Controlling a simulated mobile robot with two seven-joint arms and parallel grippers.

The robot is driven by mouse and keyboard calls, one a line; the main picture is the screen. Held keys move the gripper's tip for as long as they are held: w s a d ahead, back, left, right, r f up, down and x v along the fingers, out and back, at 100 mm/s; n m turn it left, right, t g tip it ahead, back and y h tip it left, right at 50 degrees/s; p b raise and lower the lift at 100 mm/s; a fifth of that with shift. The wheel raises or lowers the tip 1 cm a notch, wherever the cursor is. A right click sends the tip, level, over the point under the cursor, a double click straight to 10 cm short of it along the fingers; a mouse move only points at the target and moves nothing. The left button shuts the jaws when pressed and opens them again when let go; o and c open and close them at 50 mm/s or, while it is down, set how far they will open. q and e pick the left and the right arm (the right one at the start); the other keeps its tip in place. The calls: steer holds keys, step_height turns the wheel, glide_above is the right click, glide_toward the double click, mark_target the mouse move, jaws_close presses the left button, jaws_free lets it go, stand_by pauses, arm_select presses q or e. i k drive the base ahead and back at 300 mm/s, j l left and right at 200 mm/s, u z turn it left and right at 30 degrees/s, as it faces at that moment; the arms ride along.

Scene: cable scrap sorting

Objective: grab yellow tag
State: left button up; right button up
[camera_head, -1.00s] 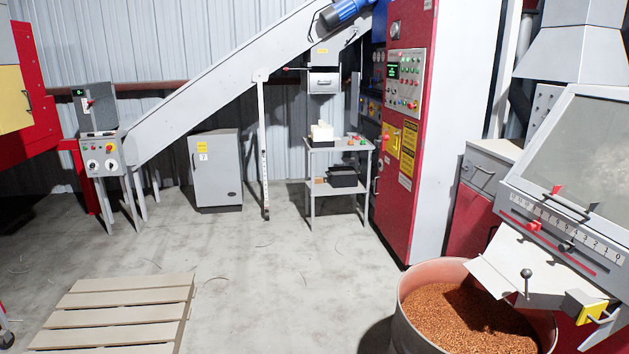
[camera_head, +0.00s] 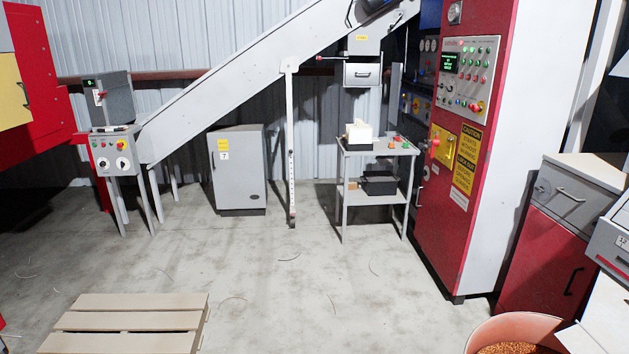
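I cannot make out a separate yellow tag for certain. Small coloured items (camera_head: 402,140), some red and green, lie on the top shelf of the grey cart (camera_head: 378,150); they are too small to tell apart. A pale, cream-white block (camera_head: 358,133) stands beside them on that shelf. A yellow label (camera_head: 223,144) is on the front of the grey cabinet (camera_head: 239,180), and a smaller yellow label (camera_head: 361,38) is on the box above the cart. Neither of my grippers is in view.
A red control cabinet (camera_head: 447,210) with yellow caution signs stands right of the cart. A wooden pallet (camera_head: 130,318) lies at front left. A drum of copper granules (camera_head: 512,347) is at bottom right. The concrete floor (camera_head: 300,265) between is mostly clear, with a few thin wire scraps.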

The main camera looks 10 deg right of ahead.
mark_target(449, 144)
steer(key=i+j+z, duration=0.1)
steer(key=i, duration=1.25)
steer(key=i+z, duration=0.2)
steer(key=i, duration=0.5)
steer(key=i+j+z, duration=0.15)
steer(key=i, duration=0.5)
steer(key=i+z, duration=0.45)
steer(key=i+j+z, duration=0.15)
steer(key=i+z, duration=0.3)
steer(key=i, duration=0.2)
steer(key=i+j+z, duration=0.15)
steer(key=i+z, duration=0.35)
steer(key=i+j+z, duration=0.25)
steer(key=z, duration=0.25)
steer(key=i+j+z, duration=0.35)
steer(key=j, duration=0.15)
steer(key=j+z, duration=0.15)
steer(key=j, duration=0.15)
steer(key=i, duration=0.05)
